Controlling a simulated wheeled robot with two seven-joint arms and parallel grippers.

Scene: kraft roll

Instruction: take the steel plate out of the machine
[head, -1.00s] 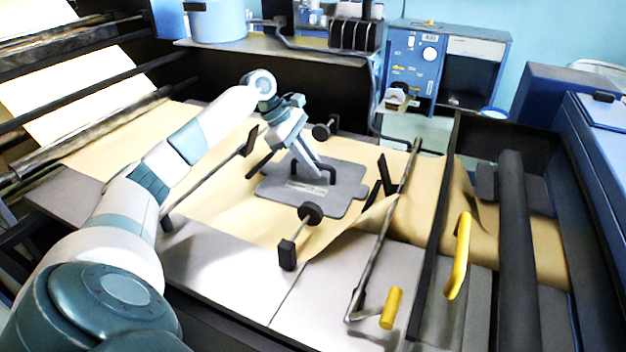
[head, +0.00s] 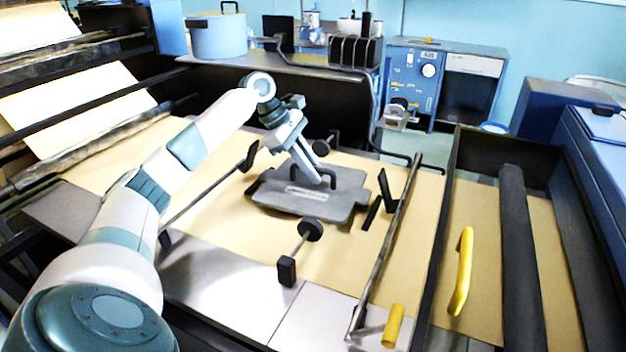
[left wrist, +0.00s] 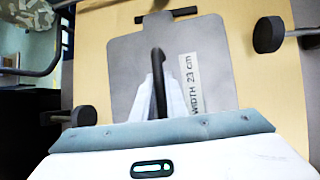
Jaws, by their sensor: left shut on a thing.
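The grey steel plate (head: 345,192) has a black handle and a printed label. In the head view it is just above the kraft paper on the machine bed, with a dark shadow under its front edge. My left gripper (head: 322,178) comes down from the upper left and is shut on the plate's handle. In the left wrist view the plate (left wrist: 205,60) fills the middle, its label reads "WIDTH 23 cm", and the gripper (left wrist: 158,90) closes around the black handle (left wrist: 159,65). My right gripper is in neither view.
Black knobs (head: 310,230) on rods stand around the plate. A long bar with a yellow crank grip (head: 393,326) and a dark roller (head: 520,260) lie to the right. A blue pot (head: 218,36) stands on the back bench. The kraft paper (head: 350,260) is flat in front.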

